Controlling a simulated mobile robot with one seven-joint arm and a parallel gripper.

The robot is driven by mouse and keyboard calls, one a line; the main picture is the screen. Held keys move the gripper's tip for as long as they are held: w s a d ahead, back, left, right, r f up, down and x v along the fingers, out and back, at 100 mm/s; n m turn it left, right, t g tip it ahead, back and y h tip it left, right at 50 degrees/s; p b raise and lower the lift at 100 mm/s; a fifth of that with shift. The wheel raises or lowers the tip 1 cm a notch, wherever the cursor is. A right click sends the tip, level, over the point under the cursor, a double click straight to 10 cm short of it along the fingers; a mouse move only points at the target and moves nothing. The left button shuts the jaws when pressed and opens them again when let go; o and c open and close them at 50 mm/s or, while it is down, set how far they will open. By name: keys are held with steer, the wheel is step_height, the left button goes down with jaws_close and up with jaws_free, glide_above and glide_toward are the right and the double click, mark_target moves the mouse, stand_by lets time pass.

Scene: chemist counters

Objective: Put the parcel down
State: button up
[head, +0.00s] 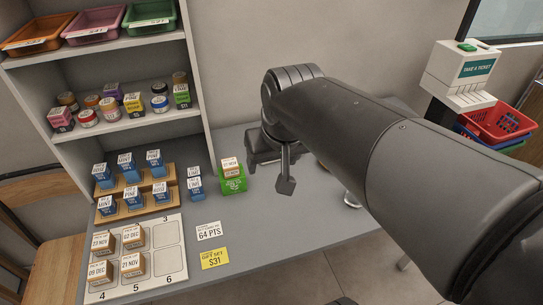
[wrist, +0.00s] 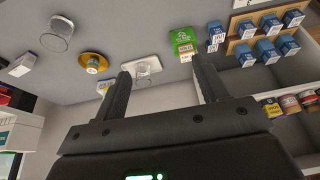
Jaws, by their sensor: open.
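A small brown parcel with a white date label (head: 230,163) rests on a green block-like stand (head: 233,184) on the grey counter. In the wrist view the parcel (wrist: 186,49) and green stand (wrist: 183,36) show above the space between my fingers. My gripper (head: 284,180) is open, to the right of the parcel and apart from it; part of it is hidden by my arm. In the wrist view its two fingers (wrist: 163,75) stand wide apart with nothing held. Several similar parcels (head: 132,236) stand on a white numbered tray (head: 170,260) at front left; cells 3 and 6 are empty.
Blue boxes (head: 125,167) stand on wooden steps, with two more beside the stand. A shelf unit (head: 205,100) rises behind. Point cards (head: 215,258) lie at the counter front. A glass (wrist: 57,35), yellow dish (wrist: 93,58) and white tray (wrist: 148,63) are on the counter.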

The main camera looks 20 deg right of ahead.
steer(key=s+f+t, duration=0.1)
steer(key=s, duration=0.5)
steer(key=shift+s+d+f, duration=0.15)
steer(key=shift+d+f, duration=0.2)
steer(key=shift+d, duration=0.1)
stand_by(0.8)
